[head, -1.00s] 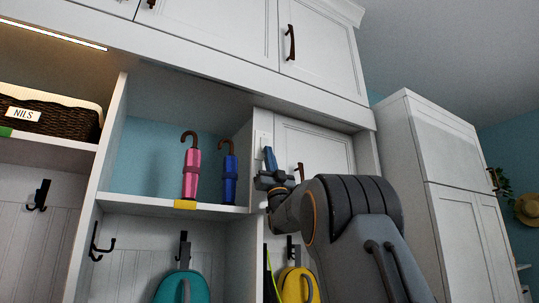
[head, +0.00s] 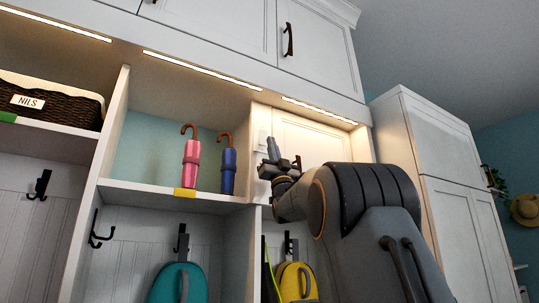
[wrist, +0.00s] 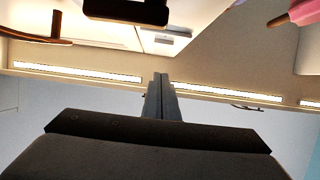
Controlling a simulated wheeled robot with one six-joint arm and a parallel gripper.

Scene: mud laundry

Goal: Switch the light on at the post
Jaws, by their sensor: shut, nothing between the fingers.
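The post (head: 258,180) is the white upright between the umbrella cubby and the panelled door at right. A small white switch plate (head: 262,138) sits high on it, partly hidden behind my gripper. My gripper (head: 272,148) is shut and empty, pointing up just in front of the plate; I cannot tell whether it touches. The shut fingers (wrist: 158,97) also show in the wrist view. The light strips under the upper cabinets are lit: left (head: 55,24), middle (head: 200,69) and right (head: 318,110).
A pink umbrella (head: 191,165) and a blue umbrella (head: 228,170) stand in the cubby left of my gripper. A wicker basket (head: 50,105) labelled NILS is further left. Teal (head: 178,284) and yellow (head: 297,282) bags hang below. A tall white cabinet (head: 440,150) stands at right.

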